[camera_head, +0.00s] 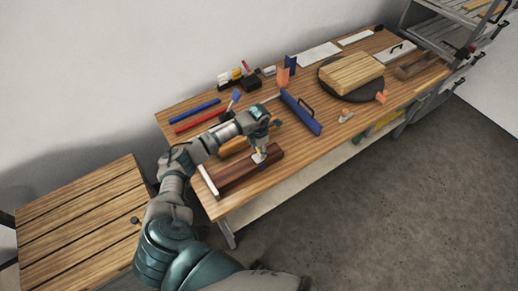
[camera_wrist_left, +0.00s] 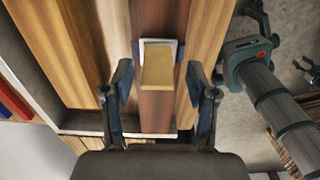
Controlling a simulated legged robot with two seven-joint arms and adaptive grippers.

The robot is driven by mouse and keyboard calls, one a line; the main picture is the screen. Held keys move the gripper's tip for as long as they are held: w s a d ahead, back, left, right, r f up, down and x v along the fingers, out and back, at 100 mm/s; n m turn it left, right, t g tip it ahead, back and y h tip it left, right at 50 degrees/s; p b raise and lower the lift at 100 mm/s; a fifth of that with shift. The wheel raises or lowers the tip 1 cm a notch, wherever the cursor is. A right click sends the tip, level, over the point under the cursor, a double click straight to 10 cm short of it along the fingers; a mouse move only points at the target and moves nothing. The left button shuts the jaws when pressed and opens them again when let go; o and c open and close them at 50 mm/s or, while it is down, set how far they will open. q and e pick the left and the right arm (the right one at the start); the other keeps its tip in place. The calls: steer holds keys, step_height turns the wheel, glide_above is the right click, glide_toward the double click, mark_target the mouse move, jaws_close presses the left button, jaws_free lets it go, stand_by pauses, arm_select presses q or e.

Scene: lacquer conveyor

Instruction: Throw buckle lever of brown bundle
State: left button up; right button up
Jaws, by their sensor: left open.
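The brown bundle (camera_head: 236,178) of dark boards lies at the near left of the bench. In the left wrist view its middle board (camera_wrist_left: 156,108) runs up the picture, with a pale metal buckle frame (camera_wrist_left: 176,45) across it. A tan block-shaped piece, likely the buckle lever (camera_wrist_left: 158,68), sits in that frame. My left gripper (camera_head: 262,153) is over the bundle. In the left wrist view its blue fingertips (camera_wrist_left: 160,84) are apart, one on each side of the tan piece. No contact shows. What seems to be my right arm is at the right there; its gripper is unclear.
An orange-brown bundle (camera_head: 235,147) lies just behind the brown one. A blue bar with a handle (camera_head: 301,112) lies to the right. Red (camera_head: 199,121) and blue (camera_head: 194,111) rods lie behind. A round dark plate (camera_head: 349,93) carries a wooden block. A slatted table (camera_head: 80,225) stands left.

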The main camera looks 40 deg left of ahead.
mark_target(258, 157)
arm_select(q)
steer(key=shift+a, duration=0.1)
arm_select(e)
steer(key=shift+a, duration=0.1)
arm_select(q)
steer(key=shift+a+f, duration=0.1)
steer(key=shift+a, duration=0.1)
jaws_close()
